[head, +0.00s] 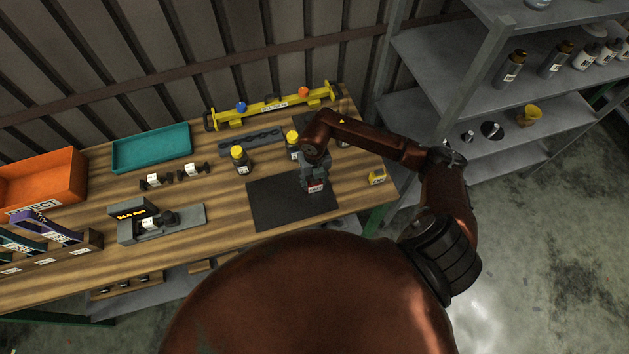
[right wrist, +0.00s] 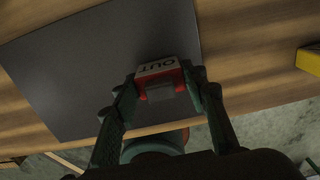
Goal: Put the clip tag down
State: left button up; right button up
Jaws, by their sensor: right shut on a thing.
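The clip tag (right wrist: 158,80) is a small red block with a white face marked "OUT". In the right wrist view it sits between the two fingertips of my right gripper (right wrist: 160,92), which is shut on it. In the head view the tag (head: 316,187) shows red and white under my right gripper (head: 315,181), over the right part of the dark mat (head: 275,210). I cannot tell whether the tag touches the mat. My left gripper is not in view.
Black bottles with yellow caps (head: 240,159) stand behind the mat. A yellow block (head: 377,177) lies to its right near the table edge. A grey fixture (head: 160,224) stands to the left, with a teal tray (head: 152,149) behind. Most of the mat is bare.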

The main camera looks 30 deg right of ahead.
jog(key=shift+f, duration=0.1)
jog(key=o, duration=0.7)
jog(key=shift+f, duration=0.1)
jog(key=o, duration=0.5)
jog(key=shift+c, duration=0.2)
jog(key=shift+r, duration=0.25)
jog(key=shift+w+r, duration=0.1)
jog(key=shift+r, duration=0.25)
notch_tip(320, 180, up, 11)
jog(key=b, duration=0.1)
jog(key=shift+r, duration=0.15)
